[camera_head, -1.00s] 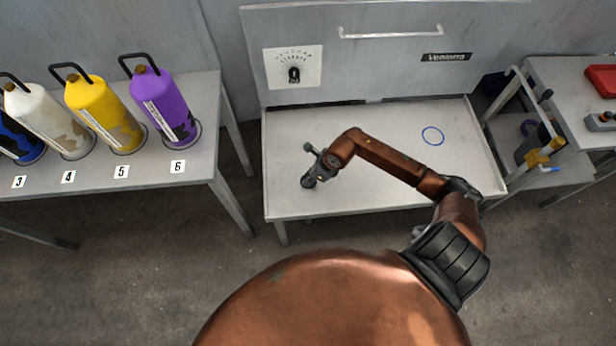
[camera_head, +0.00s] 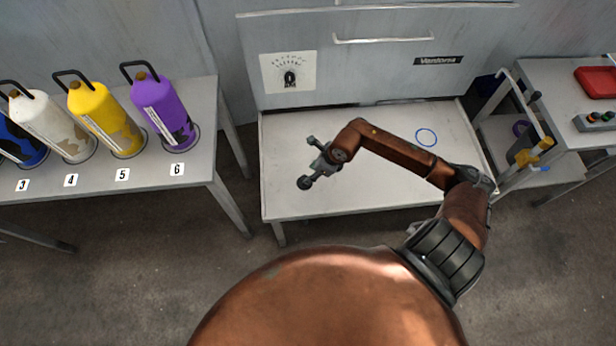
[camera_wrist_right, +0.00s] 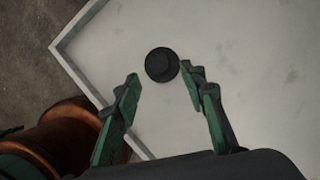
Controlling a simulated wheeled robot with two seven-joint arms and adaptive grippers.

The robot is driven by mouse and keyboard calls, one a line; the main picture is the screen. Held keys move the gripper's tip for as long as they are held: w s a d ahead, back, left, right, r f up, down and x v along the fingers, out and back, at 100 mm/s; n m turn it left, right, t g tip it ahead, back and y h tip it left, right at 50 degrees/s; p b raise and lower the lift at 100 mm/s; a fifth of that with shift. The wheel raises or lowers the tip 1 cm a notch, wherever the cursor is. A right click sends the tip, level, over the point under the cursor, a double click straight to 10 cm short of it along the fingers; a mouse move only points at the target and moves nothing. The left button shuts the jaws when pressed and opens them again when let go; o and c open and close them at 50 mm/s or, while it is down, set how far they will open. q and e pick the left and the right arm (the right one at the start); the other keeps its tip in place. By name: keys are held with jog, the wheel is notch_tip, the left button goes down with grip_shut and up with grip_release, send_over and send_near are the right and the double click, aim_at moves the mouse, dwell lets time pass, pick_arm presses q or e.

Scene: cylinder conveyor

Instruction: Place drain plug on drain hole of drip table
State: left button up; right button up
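The drain plug, a small black round disc with a raised top (camera_wrist_right: 162,64), lies on the pale drip table near its rim corner in the right wrist view. In the head view a dark round spot (camera_head: 304,183) at my right gripper's lower finger appears to be the plug. My right gripper (camera_head: 308,162) is over the left part of the drip table (camera_head: 350,195). Its green fingers are apart in the right wrist view (camera_wrist_right: 158,82), with the plug beyond the tips, closer to the right finger. A blue ring (camera_head: 426,137) marks the table's right side; no hole is distinct inside it. My left gripper is out of view.
A grey panel with a dial (camera_head: 289,78) and handle stands behind the drip table. Left is a table with numbered cylinders, including a purple one (camera_head: 165,110). Right are a cart with a yellow part (camera_head: 533,152) and a table with a red tray (camera_head: 597,82).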

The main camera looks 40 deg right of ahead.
jog(key=p+v, duration=0.1)
jog(key=v, duration=0.3)
jog(key=shift+s+r, duration=0.1)
jog(key=shift+r, duration=0.2)
